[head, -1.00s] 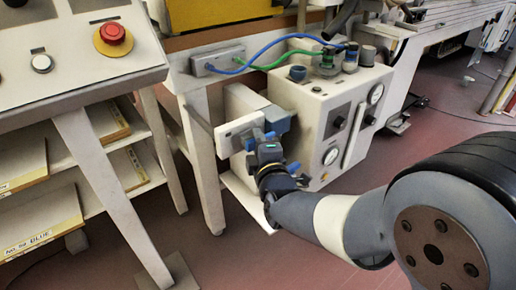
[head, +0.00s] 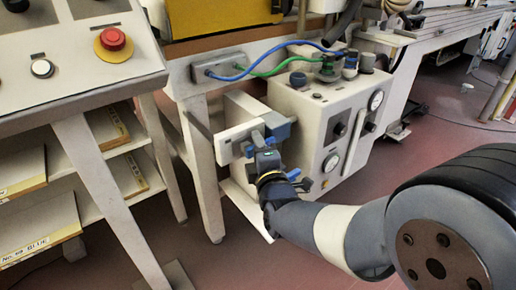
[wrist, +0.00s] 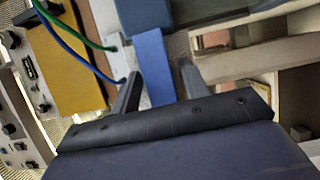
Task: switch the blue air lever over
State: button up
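The blue air lever shows in the wrist view as a flat bright blue bar (wrist: 153,62), running down from a darker blue block (wrist: 143,14). My gripper (wrist: 160,82) has its two dark fingers apart, one on each side of the bar; I cannot tell whether either finger touches it. In the head view my gripper (head: 265,142) is at the blue-grey block (head: 279,126) beside a white box on the bench's side. My own wrist hides most of the lever there.
A white cabinet with gauges (head: 320,125) stands just right of my gripper. Blue and green hoses (head: 285,58) run above it. A control panel with a red button (head: 113,41) and shelves (head: 100,165) are at the left. Floor is open at the right.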

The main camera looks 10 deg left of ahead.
jog(key=shift+o, duration=0.2)
jog(key=p+v, duration=0.2)
jog(key=v, duration=0.8)
jog(key=shift+s+d, duration=0.2)
jog(key=shift+s, duration=0.15)
jog(key=shift+w, duration=0.1)
jog(key=b+x, duration=0.2)
jog(key=x, duration=0.8)
jog(key=shift+w+a, duration=0.2)
jog(key=shift+w, duration=0.1)
